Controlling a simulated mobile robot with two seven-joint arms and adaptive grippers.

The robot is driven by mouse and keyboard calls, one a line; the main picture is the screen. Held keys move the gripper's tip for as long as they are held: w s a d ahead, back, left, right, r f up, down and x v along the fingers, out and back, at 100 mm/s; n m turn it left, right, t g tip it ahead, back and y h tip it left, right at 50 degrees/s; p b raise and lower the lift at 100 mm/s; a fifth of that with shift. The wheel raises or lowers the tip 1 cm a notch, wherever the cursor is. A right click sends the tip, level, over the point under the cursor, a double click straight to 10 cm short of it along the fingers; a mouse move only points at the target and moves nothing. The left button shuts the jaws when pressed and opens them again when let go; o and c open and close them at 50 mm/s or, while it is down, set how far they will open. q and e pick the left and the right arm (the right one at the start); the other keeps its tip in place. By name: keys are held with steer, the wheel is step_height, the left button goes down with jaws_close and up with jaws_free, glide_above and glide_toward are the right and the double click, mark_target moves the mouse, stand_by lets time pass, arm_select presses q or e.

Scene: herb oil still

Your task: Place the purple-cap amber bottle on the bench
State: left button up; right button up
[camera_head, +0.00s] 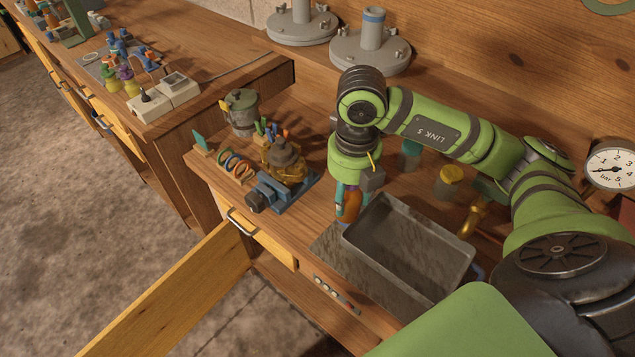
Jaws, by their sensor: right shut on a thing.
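The bottle looks roughly upright. My left gripper is not in view.
The grey basin (408,249) stands directly in front. A blue vise (268,193) and a brass-coloured fitting (285,162) are to the left. A lidded metal pot (242,112) stands behind them. A yellow-lidded jar (450,181) is to the right. An open cabinet door (170,300) sticks out.

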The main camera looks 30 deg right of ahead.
steer(key=w+f+p, duration=0.1)
steer(key=w+f, duration=0.2)
steer(key=w+f+p, duration=0.2)
steer(key=w+f, duration=0.1)
steer(key=w, duration=0.1)
steer(key=w+f+p, duration=0.1)
steer(key=w+f, duration=0.2)
steer(key=f, duration=0.1)
steer(key=shift+w+d+f, duration=0.1)
steer(key=shift+w+d, duration=0.15)
steer(key=shift+w, duration=0.05)
steer(key=shift+f, duration=0.15)
steer(key=shift+f, duration=0.1)
steer(key=shift+f, duration=0.15)
steer(key=o, duration=1.2)
